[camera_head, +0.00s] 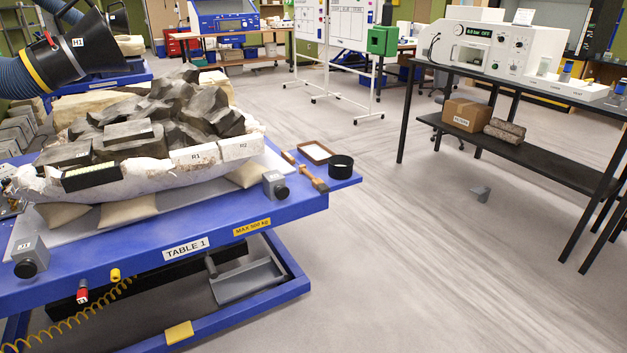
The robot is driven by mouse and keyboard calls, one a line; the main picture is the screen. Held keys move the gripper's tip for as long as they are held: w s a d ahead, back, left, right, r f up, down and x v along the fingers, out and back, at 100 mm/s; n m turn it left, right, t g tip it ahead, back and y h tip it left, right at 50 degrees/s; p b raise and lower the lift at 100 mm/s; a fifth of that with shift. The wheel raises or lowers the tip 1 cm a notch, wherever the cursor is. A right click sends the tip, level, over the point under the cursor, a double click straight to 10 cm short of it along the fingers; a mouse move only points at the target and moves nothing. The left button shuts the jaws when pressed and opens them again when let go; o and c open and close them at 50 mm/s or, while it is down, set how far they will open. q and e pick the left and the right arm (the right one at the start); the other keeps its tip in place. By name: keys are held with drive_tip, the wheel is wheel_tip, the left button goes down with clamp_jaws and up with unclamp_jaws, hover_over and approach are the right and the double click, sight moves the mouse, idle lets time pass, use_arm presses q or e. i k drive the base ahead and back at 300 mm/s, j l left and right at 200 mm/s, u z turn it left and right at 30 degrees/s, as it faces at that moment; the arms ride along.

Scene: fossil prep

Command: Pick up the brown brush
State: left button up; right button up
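The brown brush (306,173) lies on the blue table marked TABLE 1 (285,211), near its right end. It lies at a slant, one end toward the rock pile and the other toward the table's front edge. Nothing covers it. Neither of my grippers is in view.
A small framed tray (316,152) and a black ring-shaped item (340,166) are close by the brush. A grey block with a knob (275,185) stands to its left. A jacketed rock pile (160,130) fills the table's left part. Open floor (420,260) lies right of the table.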

sight(317, 183)
drive_tip(key=i+l+z, duration=0.1)
drive_tip(key=i, duration=1.85)
